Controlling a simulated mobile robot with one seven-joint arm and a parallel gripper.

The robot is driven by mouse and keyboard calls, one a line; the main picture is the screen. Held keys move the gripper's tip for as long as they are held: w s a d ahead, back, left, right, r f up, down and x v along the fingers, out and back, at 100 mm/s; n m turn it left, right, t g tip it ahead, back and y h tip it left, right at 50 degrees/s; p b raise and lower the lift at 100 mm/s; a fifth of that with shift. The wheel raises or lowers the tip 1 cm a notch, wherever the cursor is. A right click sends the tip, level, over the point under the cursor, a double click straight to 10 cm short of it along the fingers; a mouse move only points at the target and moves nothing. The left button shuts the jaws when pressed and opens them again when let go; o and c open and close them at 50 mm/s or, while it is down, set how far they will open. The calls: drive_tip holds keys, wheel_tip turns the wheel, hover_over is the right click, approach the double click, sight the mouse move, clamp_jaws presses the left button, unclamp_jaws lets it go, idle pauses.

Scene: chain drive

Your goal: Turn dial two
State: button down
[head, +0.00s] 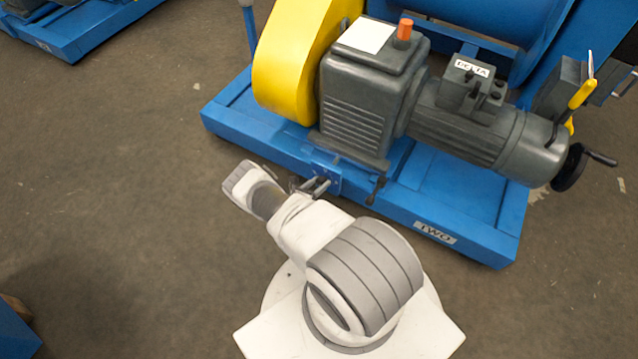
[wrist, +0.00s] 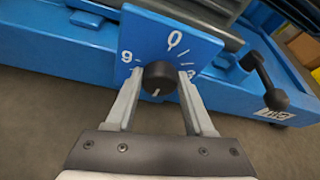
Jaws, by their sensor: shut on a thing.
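The dial is a small black round knob (wrist: 159,77) on a blue plate (wrist: 150,32) with white marks. A "0" and what reads as a "9" show on the plate; the marks on the right are partly hidden by a finger. A short white line on the knob points down, toward my gripper. My gripper (wrist: 158,80) is shut on the knob, one grey finger on each side. In the head view my gripper (head: 312,186) reaches the front edge of the blue base, at the blue plate (head: 326,175); the knob is not clear there.
The blue base (head: 470,215) carries a "TWO" label (head: 435,232). On it stand a grey gearbox and motor (head: 365,95) and a yellow guard (head: 290,60). A black crank handle (wrist: 262,80) sticks out right of the plate. The floor in front is clear.

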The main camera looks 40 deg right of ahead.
drive_tip(key=shift+f, duration=0.1)
drive_tip(key=shift+n, duration=0.4)
drive_tip(key=shift+g, duration=0.3)
drive_tip(key=shift+c, duration=1.4)
unclamp_jaws()
drive_tip(key=shift+w, duration=0.1)
drive_tip(key=p+v, duration=0.4)
drive_tip(key=v, duration=1.3)
drive_tip(key=shift+a+f+p, duration=0.2)
drive_tip(key=shift+a+p, duration=0.15)
